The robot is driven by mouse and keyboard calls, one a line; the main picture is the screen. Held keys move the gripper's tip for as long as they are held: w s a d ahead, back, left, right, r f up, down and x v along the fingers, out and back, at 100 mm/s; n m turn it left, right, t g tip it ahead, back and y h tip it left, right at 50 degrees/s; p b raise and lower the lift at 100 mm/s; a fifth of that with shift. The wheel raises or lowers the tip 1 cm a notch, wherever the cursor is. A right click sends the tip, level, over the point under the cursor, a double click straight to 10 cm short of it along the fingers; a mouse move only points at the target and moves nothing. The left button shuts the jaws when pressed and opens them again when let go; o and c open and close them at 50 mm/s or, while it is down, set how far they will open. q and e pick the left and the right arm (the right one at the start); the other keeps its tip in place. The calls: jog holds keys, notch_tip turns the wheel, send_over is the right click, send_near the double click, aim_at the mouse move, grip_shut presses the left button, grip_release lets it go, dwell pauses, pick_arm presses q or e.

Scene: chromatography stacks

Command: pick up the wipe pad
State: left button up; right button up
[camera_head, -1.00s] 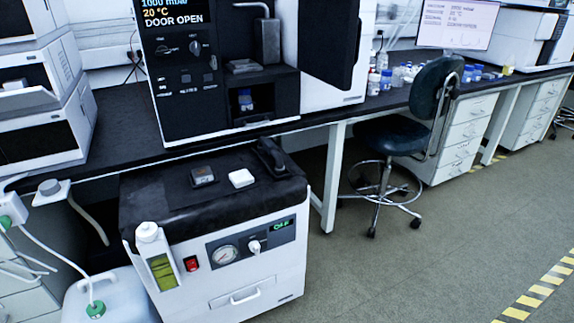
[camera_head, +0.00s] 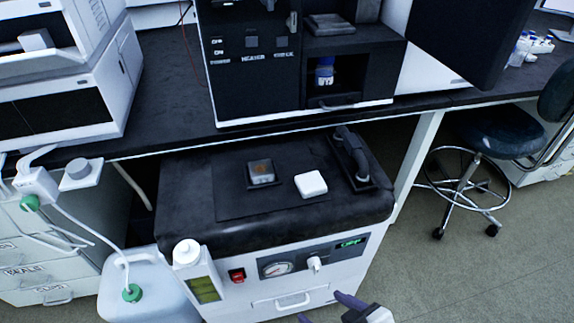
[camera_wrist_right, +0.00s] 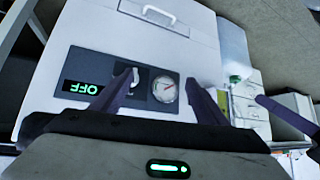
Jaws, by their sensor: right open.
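The wipe pad, which I take to be the small white rounded pad (camera_head: 311,184), lies flat on the black top of a white cabinet in the head view. My right gripper (camera_head: 328,308) shows at the bottom edge of the head view, in front of the cabinet and apart from the pad. In the right wrist view its two purple fingers (camera_wrist_right: 160,85) stand wide apart with nothing between them. They point at the cabinet's front panel, seen upside down; the pad is not visible there. A purple bar (camera_wrist_right: 288,117) at the right may be part of my left gripper.
A small dark block (camera_head: 261,173) sits left of the pad, and a black handle-like part (camera_head: 350,157) stands to its right. The bench edge and instrument (camera_head: 300,100) overhang behind. A capped bottle (camera_head: 194,270) is at the cabinet's front left corner.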

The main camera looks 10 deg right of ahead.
jog(key=w+a+r+n+g+y+p, duration=0.1)
jog(key=w+a+r+n+g+p, duration=0.2)
jog(key=r+n, duration=0.55)
jog(key=w+a+r+n+g+p, duration=0.1)
jog(key=w+a+r+n+p, duration=0.3)
jog(key=r+n, duration=0.45)
jog(key=n+g+h+b, duration=0.15)
jog(key=n+h, duration=0.25)
jog(key=n, duration=1.3)
send_near(311, 182)
jog(key=x, duration=0.3)
jog(key=shift+w+t, duration=0.1)
jog(key=shift+t, duration=0.15)
jog(key=shift+b+x, duration=0.4)
jog(key=shift+x, duration=2.25)
jog(key=c, duration=1.1)
notch_tip(311, 182, up, 10)
jog(key=shift+p, duration=0.55)
jog(key=o, duration=0.4)
jog(key=c, duration=0.3)
jog(key=shift+s+m, duration=0.25)
jog(key=shift+m, duration=0.05)
jog(key=shift+c, duration=0.2)
